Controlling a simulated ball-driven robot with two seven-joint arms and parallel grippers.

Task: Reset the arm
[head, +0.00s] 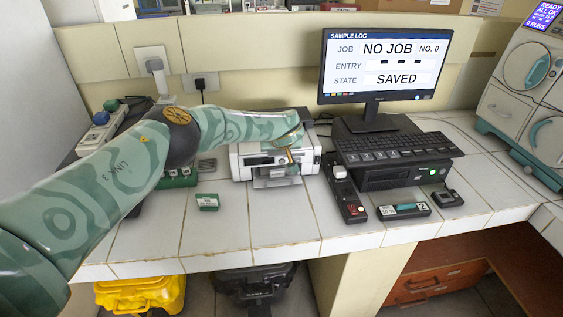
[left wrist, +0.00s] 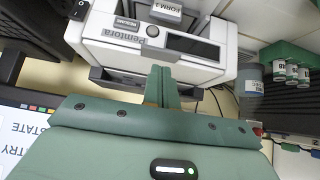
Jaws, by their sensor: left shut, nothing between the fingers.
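My left arm comes in from the left and reaches over the counter to a white boxy printer-like machine (head: 247,170). My left gripper (head: 290,160) is at the machine's top right, mostly hidden by the wrist. In the left wrist view the green fingers (left wrist: 161,80) are shut together with nothing between them. They point toward the white machine (left wrist: 110,35), which carries a "FORM 3" label and a dark panel. I cannot tell whether the fingertips touch it. My right gripper is in neither view.
A monitor (head: 378,65) reads "NO JOB" and "SAVED". A keyboard (head: 397,147) lies below it. A small green box (head: 208,202) sits on the tiled counter (head: 280,230). A white incubator-like unit (head: 510,105) stands far right. The front strip of counter is mostly clear.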

